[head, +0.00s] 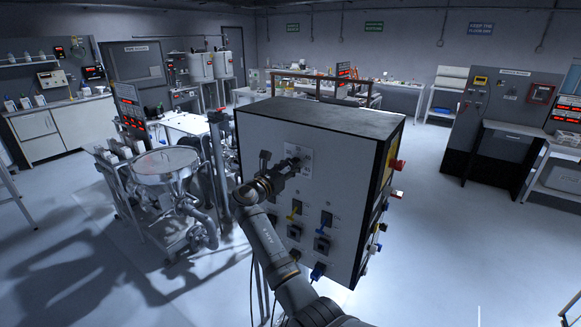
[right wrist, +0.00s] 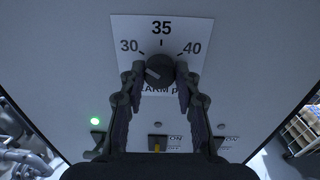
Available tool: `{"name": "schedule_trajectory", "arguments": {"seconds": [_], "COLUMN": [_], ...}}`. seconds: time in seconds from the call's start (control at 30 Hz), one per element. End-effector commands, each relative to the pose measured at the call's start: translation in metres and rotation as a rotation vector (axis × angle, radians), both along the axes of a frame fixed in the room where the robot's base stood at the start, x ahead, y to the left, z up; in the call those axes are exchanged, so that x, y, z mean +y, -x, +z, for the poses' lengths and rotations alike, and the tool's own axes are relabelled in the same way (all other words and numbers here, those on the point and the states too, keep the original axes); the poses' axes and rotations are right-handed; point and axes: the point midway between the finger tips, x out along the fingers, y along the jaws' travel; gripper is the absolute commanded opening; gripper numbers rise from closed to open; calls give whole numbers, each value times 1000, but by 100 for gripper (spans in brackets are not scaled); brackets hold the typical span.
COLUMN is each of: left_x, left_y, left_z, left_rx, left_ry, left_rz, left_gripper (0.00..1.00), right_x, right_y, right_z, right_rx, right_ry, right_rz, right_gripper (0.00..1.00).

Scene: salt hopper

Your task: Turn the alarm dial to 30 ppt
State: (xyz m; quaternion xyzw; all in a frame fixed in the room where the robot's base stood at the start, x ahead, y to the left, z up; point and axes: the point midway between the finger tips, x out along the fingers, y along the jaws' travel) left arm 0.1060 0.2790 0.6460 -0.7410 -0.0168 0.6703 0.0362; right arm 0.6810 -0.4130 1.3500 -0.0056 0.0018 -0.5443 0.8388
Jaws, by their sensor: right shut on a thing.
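The alarm dial (right wrist: 160,69) is a dark round knob on a white label plate (right wrist: 184,27) marked 30, 35 and 40. A pale mark shows on the knob's left side, toward the lower left; its exact setting is hard to read. My right gripper (right wrist: 160,82) has its fingers on either side of the knob and is shut on it. In the head view my right gripper (head: 291,164) reaches the upper front of the grey control box (head: 258,135), where it covers most of the dial. My left gripper is not in view.
Below the dial are switches, one with a yellow lever (right wrist: 157,144), and a lit green lamp (right wrist: 95,122). The box's right side carries red knobs (head: 398,165). A steel hopper (head: 166,163) stands to the left. Open floor lies to the right.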

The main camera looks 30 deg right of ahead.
Motion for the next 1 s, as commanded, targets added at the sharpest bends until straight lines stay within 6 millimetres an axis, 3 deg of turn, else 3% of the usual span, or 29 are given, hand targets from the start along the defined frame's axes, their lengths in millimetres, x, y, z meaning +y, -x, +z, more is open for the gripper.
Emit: {"name": "schedule_trajectory", "arguments": {"seconds": [0.6, 0.63, 0.7, 0.8, 1.0], "left_x": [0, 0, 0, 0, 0], "left_y": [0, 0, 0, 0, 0], "left_z": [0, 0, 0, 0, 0], "left_rx": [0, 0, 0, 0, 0], "left_ry": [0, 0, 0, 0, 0], "left_rz": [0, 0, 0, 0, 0], "left_gripper": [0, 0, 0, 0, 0], "right_x": [0, 0, 0, 0, 0], "right_y": [0, 0, 0, 0, 0], "right_z": [-4, -4, -4, -3, -2], "right_rx": [45, 45, 45, 43, 41], "right_ry": [10, 10, 10, 12, 13], "right_rz": [-1, -1, -1, -1, -1], "right_gripper": [0, 33, 43, 55, 55]}}
